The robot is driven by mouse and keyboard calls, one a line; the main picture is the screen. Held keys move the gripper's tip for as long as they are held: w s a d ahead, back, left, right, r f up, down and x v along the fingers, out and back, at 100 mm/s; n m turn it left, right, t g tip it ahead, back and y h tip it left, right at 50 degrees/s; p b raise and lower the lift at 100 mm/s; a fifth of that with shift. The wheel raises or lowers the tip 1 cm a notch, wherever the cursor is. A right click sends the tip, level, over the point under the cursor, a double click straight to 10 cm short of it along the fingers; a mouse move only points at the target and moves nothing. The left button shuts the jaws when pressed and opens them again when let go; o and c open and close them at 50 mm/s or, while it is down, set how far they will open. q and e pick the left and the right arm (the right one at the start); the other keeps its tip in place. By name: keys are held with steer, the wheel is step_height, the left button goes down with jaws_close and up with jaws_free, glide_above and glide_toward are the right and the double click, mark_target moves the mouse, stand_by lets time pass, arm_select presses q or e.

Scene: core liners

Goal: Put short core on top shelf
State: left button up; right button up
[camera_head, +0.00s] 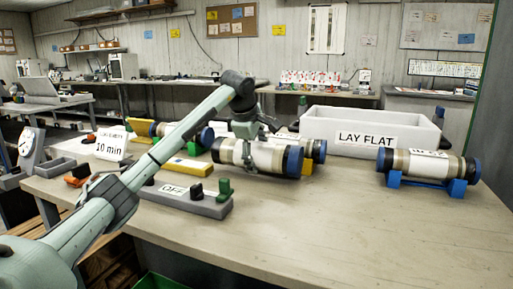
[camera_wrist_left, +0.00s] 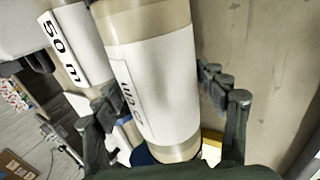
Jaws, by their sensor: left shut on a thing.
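A core liner (camera_head: 262,157) with a white label, tan bands and dark blue end caps lies level over the middle of the bench. My left gripper (camera_head: 255,132) is shut on it from above, near its middle. In the left wrist view the held core (camera_wrist_left: 158,80) sits between the two fingers of my left gripper (camera_wrist_left: 160,115); small lettering shows on its label. Whether the core touches the bench is hard to tell. Another core (camera_wrist_left: 70,38) marked "50 m" lies close beside it. My right gripper is out of view. Which shelf is the top shelf is unclear.
A white "LAY FLAT" tray (camera_head: 425,122) stands behind. A core (camera_head: 425,163) rests on a blue cradle (camera_head: 458,188) at right. A grey "OFF" block (camera_head: 205,205) and a "10 min" sign (camera_head: 109,147) stand left. The front right bench (camera_head: 360,225) is clear. A wall shelf (camera_head: 120,13) hangs far back.

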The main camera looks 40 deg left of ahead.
arm_select(q)
steer(key=shift+f, duration=0.75)
steer(key=o, duration=1.5)
steer(key=shift+f, duration=0.3)
steer(key=o, duration=0.4)
steer(key=shift+s+r, duration=0.1)
steer(key=shift+r, duration=0.1)
